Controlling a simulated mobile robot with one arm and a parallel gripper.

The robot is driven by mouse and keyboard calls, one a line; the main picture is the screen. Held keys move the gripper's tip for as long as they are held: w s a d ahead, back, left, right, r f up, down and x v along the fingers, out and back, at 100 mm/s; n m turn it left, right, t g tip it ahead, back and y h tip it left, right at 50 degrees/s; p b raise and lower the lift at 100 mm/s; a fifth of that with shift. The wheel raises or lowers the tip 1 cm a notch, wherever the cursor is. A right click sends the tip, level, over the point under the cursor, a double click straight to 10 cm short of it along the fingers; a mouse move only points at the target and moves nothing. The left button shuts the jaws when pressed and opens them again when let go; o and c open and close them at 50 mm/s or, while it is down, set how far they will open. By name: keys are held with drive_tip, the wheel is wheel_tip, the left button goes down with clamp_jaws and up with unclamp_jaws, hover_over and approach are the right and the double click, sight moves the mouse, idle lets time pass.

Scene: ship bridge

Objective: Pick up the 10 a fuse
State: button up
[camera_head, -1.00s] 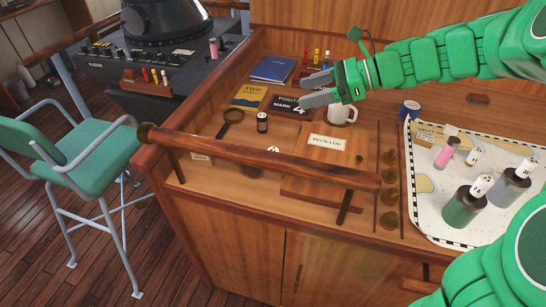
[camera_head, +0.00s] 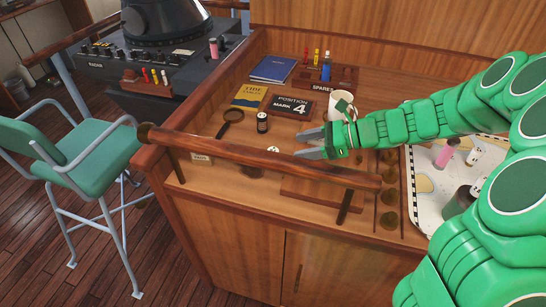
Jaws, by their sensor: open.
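A wooden spares block (camera_head: 345,83) stands at the back of the wooden console top. Small coloured fuse-like pieces stand in or by it: two slim ones in red and yellow tones (camera_head: 316,56) and a blue one (camera_head: 326,72). Their ratings are too small to read, so I cannot tell which is the 10 A fuse. My gripper (camera_head: 302,144) is open and empty, fingers pointing left above the deck log area. It is in front of the spares block and apart from it. Another rack (camera_head: 150,83) with several coloured pieces sits on the radar console.
A white mug (camera_head: 340,102) stands right behind my gripper. A wooden rail (camera_head: 260,157) runs along the front. Bottles stand on the chart (camera_head: 425,185) at right.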

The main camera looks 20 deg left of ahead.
sight(277, 150)
drive_tip(key=shift+a+f, duration=0.15)
drive_tip(key=shift+f, duration=0.45)
drive_tip(key=shift+w+r+x, duration=0.1)
drive_tip(key=shift+x, duration=1.75)
drive_tip(key=shift+w+r+x, duration=0.1)
drive_tip(key=shift+x, duration=1.8)
drive_tip(key=shift+a, duration=0.1)
drive_tip(key=c, duration=1.1)
drive_tip(key=shift+c, duration=0.2)
drive_tip(key=shift+r, duration=0.15)
